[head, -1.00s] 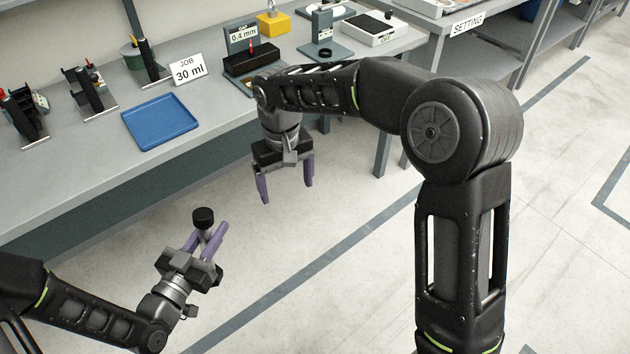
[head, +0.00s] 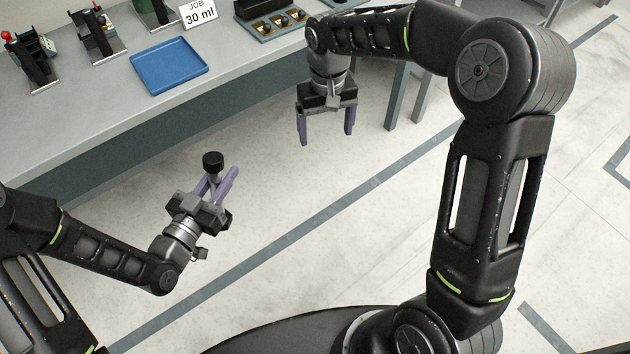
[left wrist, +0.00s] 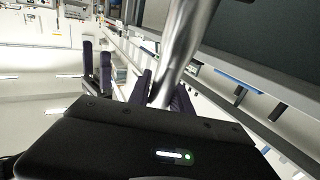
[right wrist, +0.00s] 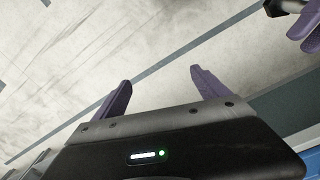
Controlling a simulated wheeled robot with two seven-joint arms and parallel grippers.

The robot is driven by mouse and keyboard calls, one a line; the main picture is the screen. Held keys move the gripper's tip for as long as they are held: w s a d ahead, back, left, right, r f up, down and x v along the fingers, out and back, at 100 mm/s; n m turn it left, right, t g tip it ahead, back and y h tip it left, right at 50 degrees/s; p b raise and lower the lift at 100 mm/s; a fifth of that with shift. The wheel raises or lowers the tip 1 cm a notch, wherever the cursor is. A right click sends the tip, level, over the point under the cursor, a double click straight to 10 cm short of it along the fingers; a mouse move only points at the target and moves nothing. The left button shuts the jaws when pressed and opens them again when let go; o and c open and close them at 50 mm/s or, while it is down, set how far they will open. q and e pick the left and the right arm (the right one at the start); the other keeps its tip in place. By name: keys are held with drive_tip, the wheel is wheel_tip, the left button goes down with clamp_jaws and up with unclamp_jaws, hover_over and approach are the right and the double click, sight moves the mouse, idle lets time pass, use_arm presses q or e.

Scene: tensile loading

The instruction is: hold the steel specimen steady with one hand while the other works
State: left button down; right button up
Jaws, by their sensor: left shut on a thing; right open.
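My left gripper (head: 218,182) is shut on the steel specimen, a shiny metal rod with a dark round end (head: 213,160) above the fingers. In the left wrist view the bright rod (left wrist: 184,45) rises between the dark fingers. The gripper holds it over the floor, in front of the bench. My right gripper (head: 326,137) is open and empty, pointing down, to the right of the specimen and apart from it. In the right wrist view its fingers (right wrist: 161,80) stand wide apart with bare floor between. The specimen's dark end (right wrist: 278,7) shows at that view's top right corner.
The grey bench (head: 90,125) runs along the left and back. The floor between the grippers is clear.

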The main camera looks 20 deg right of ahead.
drive_tip(key=s+a+f+y, duration=0.2)
drive_tip(key=s+a+f, duration=0.2)
drive_tip(key=f, duration=0.6)
drive_tip(key=s+a+f+y, duration=0.1)
drive_tip(key=s+a+f, duration=0.35)
drive_tip(key=f, duration=0.45)
drive_tip(key=s+a+f+m, duration=0.1)
drive_tip(key=s+f, duration=0.3)
drive_tip(key=s, duration=0.4)
drive_tip(key=s+a+f+y, duration=0.1)
drive_tip(key=s+a+f, duration=0.2)
drive_tip(key=s+f, duration=0.2)
drive_tip(key=s, duration=0.3)
drive_tip(key=shift+s+m+t, duration=0.15)
drive_tip(key=shift+m+t, duration=0.15)
drive_tip(key=shift+m, duration=0.1)
